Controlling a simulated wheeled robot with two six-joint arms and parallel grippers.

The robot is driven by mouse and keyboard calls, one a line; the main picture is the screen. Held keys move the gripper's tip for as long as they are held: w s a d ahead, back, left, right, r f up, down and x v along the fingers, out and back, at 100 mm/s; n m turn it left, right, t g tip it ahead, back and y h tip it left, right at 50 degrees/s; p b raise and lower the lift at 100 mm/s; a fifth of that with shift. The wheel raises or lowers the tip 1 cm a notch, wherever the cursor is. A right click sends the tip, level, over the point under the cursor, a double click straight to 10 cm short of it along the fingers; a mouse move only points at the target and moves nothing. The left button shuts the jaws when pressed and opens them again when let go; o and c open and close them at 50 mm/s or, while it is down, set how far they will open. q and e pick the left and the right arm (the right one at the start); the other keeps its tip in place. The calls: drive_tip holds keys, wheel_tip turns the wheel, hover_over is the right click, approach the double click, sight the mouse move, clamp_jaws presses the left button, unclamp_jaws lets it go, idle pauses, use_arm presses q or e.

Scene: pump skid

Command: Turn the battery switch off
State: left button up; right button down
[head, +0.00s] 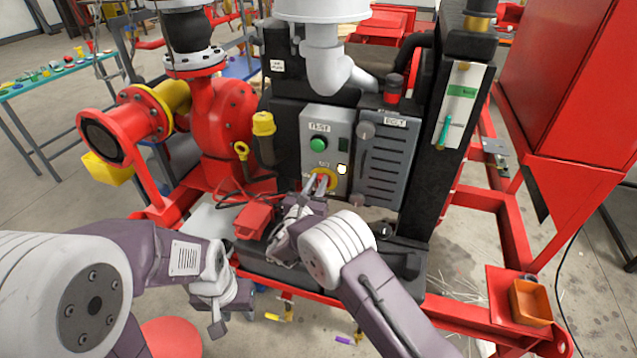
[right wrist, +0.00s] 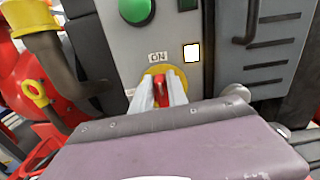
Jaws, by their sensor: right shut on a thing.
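The battery switch (head: 326,178) is a red handle on a round yellow plate, low on the grey control panel. In the right wrist view the red handle (right wrist: 160,90) stands about upright below an "ON" label (right wrist: 158,57). My right gripper (head: 317,187) is at the switch. In the right wrist view its two pale fingers (right wrist: 161,98) are shut on the red handle, one on each side, hiding part of it and of the plate. My left gripper (head: 218,318) hangs low at the left, away from the panel; its finger opening cannot be made out.
Above the switch are a green button (head: 318,144) under a "TEST" label and a small lit white square (head: 342,169). A grey slatted box (head: 385,160) stands right of the panel. Red pump piping (head: 222,120) and a yellow-capped black cylinder (head: 264,135) stand left.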

drive_tip(key=shift+w+a+f+n+p, duration=0.15)
drive_tip(key=shift+a+f+n+p, duration=0.25)
drive_tip(key=shift+n, duration=2.45)
drive_tip(key=shift+w+a+f+n+p, duration=0.15)
drive_tip(key=shift+a+f+n, duration=0.35)
drive_tip(key=shift+n, duration=2.4)
drive_tip(key=shift+w+a+f+n+p, duration=0.25)
drive_tip(key=shift+f+n, duration=0.35)
drive_tip(key=shift+n, duration=2.25)
drive_tip(key=shift+s, duration=0.1)
drive_tip(key=c, duration=1.3)
unclamp_jaws()
drive_tip(key=shift+d, duration=0.1)
